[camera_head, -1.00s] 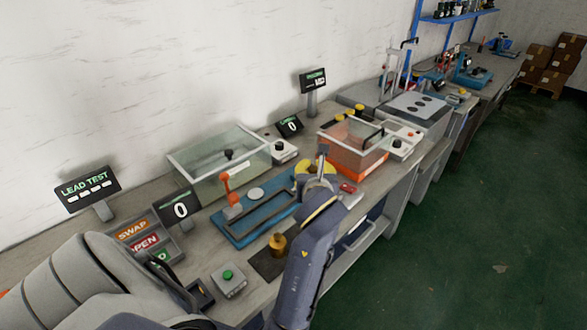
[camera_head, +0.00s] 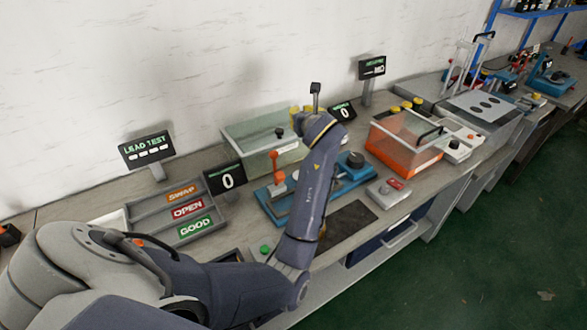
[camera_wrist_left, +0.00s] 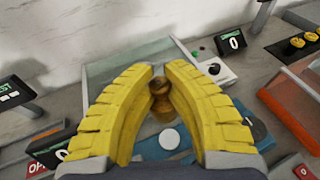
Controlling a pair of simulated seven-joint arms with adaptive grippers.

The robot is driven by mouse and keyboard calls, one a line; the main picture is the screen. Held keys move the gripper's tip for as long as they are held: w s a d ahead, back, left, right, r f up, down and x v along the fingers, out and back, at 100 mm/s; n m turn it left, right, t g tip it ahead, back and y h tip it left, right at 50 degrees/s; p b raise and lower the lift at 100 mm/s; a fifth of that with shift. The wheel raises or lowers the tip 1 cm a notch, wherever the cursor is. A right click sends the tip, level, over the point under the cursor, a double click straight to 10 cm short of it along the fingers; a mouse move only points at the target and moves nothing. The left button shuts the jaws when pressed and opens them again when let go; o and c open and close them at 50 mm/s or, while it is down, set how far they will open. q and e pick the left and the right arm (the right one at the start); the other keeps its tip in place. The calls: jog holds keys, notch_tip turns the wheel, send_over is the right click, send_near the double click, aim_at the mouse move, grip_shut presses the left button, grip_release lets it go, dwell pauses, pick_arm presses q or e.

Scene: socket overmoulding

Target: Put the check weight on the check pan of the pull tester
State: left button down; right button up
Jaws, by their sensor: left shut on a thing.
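The brass check weight (camera_wrist_left: 161,96) is between the yellow fingers of my left gripper (camera_wrist_left: 162,78) in the left wrist view. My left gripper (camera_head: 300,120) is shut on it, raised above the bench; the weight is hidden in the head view. The blue pull tester (camera_head: 270,207) with its orange lever (camera_head: 276,168) stands below, partly covered by my left arm. A pale round disc, apparently the check pan (camera_wrist_left: 169,139), shows below the weight in the left wrist view, apart from it. My right gripper is not in view.
A clear-walled tank (camera_head: 245,155) stands behind the tester. An orange-based clear box (camera_head: 405,150) and a grey button box (camera_head: 388,192) are to the right. The dark mat (camera_head: 347,224) is bare. A labelled sorting tray (camera_head: 185,212) lies to the left.

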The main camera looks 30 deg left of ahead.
pick_arm(q)
notch_tip(320, 180, down, 19)
jog(key=shift+r, duration=0.1)
dwell(0.7)
jog(key=shift+f, duration=0.2)
jog(key=c, duration=1.5)
grip_release()
jog(key=shift+r, duration=0.1)
jog(key=shift+v, duration=3.75)
